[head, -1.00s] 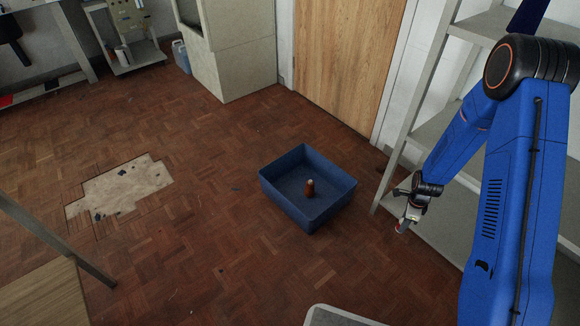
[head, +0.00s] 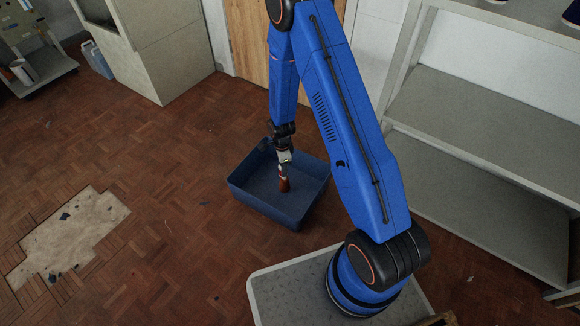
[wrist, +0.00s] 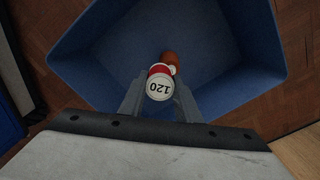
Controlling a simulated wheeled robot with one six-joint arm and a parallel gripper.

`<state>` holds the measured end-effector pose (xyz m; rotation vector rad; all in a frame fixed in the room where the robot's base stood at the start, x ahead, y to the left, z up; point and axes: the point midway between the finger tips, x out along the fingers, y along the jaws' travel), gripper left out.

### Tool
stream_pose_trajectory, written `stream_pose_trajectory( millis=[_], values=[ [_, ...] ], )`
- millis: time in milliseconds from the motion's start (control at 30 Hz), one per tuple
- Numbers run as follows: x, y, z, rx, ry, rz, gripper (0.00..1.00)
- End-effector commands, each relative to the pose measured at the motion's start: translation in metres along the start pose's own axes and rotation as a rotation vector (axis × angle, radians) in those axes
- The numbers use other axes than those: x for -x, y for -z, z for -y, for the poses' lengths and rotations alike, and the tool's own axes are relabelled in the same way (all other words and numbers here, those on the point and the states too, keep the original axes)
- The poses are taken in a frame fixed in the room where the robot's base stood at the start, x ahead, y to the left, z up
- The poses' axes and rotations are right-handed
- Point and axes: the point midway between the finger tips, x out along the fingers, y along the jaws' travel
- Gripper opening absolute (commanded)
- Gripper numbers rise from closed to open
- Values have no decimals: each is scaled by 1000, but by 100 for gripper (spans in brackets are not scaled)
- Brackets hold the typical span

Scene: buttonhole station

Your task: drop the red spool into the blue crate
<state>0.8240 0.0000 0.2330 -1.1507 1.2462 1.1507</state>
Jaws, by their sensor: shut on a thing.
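My gripper (head: 284,163) hangs over the blue crate (head: 305,208), pointing down. In the wrist view my gripper (wrist: 159,92) is shut on the red spool (wrist: 158,84), with one finger on each side. The spool's white end, marked 120, faces the camera. The crate (wrist: 88,62) is open at the top and surrounds the spool in that view. How high the spool hangs above the crate floor is hard to tell. In the head view the spool is small and partly hidden by the gripper.
An orange-brown spool (head: 284,186) stands inside the crate, just beyond the held spool in the wrist view (wrist: 170,59). A grey shelf unit (head: 470,140) stands at the right. Open parquet floor (head: 170,160) lies left of the crate.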

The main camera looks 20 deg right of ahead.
Motion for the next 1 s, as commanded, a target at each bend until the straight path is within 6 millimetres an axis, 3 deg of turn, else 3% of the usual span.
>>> stream_pose_trajectory(
  millis=[333,767,800,867,1000],
  values=[
    [-33,0,0,0,0,0,5],
    [-39,0,0,0,1,0,5],
    [-39,0,0,0,1,0,35],
    [-39,0,0,0,0,0,49],
    [-39,0,0,0,0,0,52]
  ],
)
